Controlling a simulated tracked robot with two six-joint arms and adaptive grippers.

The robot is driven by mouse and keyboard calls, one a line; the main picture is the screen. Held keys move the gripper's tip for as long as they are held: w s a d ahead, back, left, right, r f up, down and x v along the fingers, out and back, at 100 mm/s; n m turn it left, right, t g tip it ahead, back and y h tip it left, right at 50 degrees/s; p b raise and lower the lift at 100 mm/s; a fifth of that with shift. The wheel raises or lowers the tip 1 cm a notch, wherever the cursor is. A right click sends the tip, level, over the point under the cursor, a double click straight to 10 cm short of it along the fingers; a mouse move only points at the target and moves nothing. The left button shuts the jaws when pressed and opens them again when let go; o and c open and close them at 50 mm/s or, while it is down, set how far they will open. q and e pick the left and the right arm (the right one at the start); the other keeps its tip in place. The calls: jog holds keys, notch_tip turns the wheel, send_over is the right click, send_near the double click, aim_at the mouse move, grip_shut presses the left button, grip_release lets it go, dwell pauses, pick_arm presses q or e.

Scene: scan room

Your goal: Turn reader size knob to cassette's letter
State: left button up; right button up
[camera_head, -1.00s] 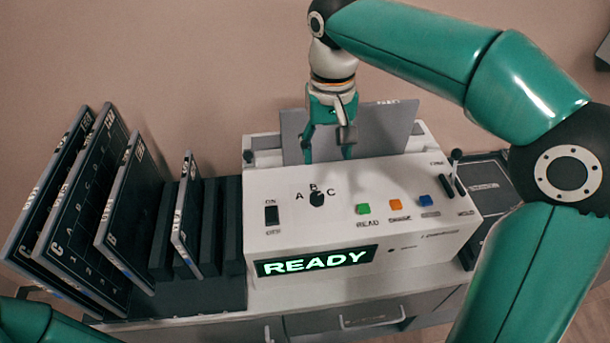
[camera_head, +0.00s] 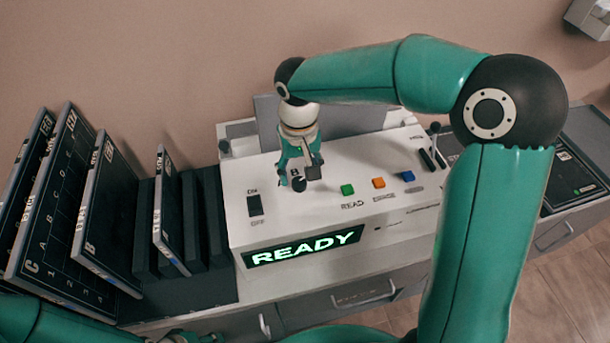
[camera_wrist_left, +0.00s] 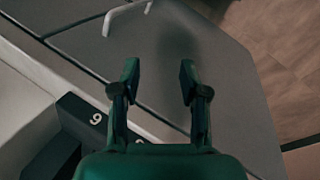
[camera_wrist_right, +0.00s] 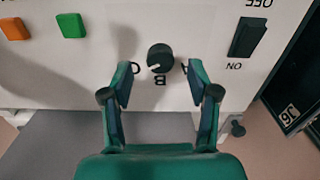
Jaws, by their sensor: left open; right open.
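The reader (camera_head: 400,215) is a white console whose display (camera_head: 303,246) reads READY. Its black size knob (camera_wrist_right: 160,57) has the letters A, B and C around it. In the right wrist view, which is upside down, its white mark points towards the B–C side; I cannot tell which letter exactly. My right gripper (camera_wrist_right: 160,80) is open, fingers either side of the knob, apart from it. In the head view the gripper (camera_head: 299,176) partly hides knob and letters. A grey plate (camera_head: 350,125) stands behind the reader; I read no letter on it. My left gripper (camera_wrist_left: 158,80) is open and empty.
Large cassettes marked C (camera_head: 60,215) and B (camera_head: 110,215) stand in a black rack (camera_head: 190,296) on the left. Beside the knob are a power switch (camera_head: 255,204) and green (camera_head: 347,189), orange (camera_head: 378,183) and blue (camera_head: 407,175) buttons. A lever (camera_head: 435,135) stands farther right.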

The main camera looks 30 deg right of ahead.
aim_at(300, 183)
jog(key=shift+f, duration=1.7)
